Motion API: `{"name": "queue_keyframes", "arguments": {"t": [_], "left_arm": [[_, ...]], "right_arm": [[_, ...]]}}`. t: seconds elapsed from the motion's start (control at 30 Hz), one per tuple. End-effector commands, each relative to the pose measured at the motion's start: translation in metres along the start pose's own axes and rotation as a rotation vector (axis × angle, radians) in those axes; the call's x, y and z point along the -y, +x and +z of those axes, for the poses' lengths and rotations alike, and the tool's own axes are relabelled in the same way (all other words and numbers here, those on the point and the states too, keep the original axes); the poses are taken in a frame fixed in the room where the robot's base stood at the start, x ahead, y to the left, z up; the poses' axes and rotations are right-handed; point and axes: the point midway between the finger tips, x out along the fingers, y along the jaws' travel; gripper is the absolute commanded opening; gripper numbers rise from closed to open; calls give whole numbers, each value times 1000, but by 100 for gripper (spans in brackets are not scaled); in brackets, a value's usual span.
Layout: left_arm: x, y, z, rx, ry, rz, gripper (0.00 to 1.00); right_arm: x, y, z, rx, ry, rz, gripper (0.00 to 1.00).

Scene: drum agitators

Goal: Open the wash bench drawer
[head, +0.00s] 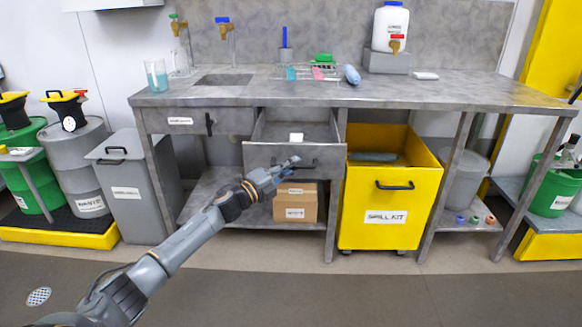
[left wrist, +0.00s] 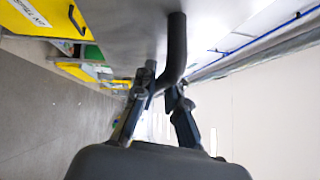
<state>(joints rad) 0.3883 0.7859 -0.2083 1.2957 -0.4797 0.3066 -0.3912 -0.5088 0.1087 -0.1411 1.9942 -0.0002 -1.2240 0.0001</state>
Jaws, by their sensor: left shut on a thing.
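The wash bench drawer (head: 262,157) in the middle of the grey bench is pulled out, with its inside showing from above. A small white thing (head: 296,137) lies in it. My left gripper (head: 291,161) is at the drawer front. In the left wrist view the fingers (left wrist: 164,92) are shut around the dark bent bar of the drawer handle (left wrist: 177,45). In the head view the handle (head: 308,164) is partly hidden behind the gripper. My right gripper is not in view.
A second closed drawer (head: 180,121) with a dark handle is to the left. A yellow spill kit bin (head: 393,215) stands close to the right of the open drawer. The floor in front is clear.

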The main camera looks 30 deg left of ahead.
Motion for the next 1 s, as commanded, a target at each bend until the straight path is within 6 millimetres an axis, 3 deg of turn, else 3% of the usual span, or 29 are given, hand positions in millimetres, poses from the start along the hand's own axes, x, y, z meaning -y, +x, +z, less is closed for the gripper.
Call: {"name": "queue_keyframes", "arguments": {"t": [0.07, 0.1, 0.2, 0.23, 0.67, 1.0], "left_arm": [[0, 0, 0, 1, 0, 1, 0], [0, 0, 0, 1, 0, 1, 14], [0, 0, 0, 1, 0, 1, 34], [0, 0, 0, 1, 0, 1, 36], [-1, -10, 0, 1, 0, 2, 36], [-2, -66, 0, 0, 0, 4, 36]], "right_arm": [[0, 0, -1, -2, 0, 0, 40], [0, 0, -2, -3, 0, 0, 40], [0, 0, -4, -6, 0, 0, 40], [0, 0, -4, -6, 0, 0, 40], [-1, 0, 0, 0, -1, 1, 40], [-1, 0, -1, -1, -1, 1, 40]]}}
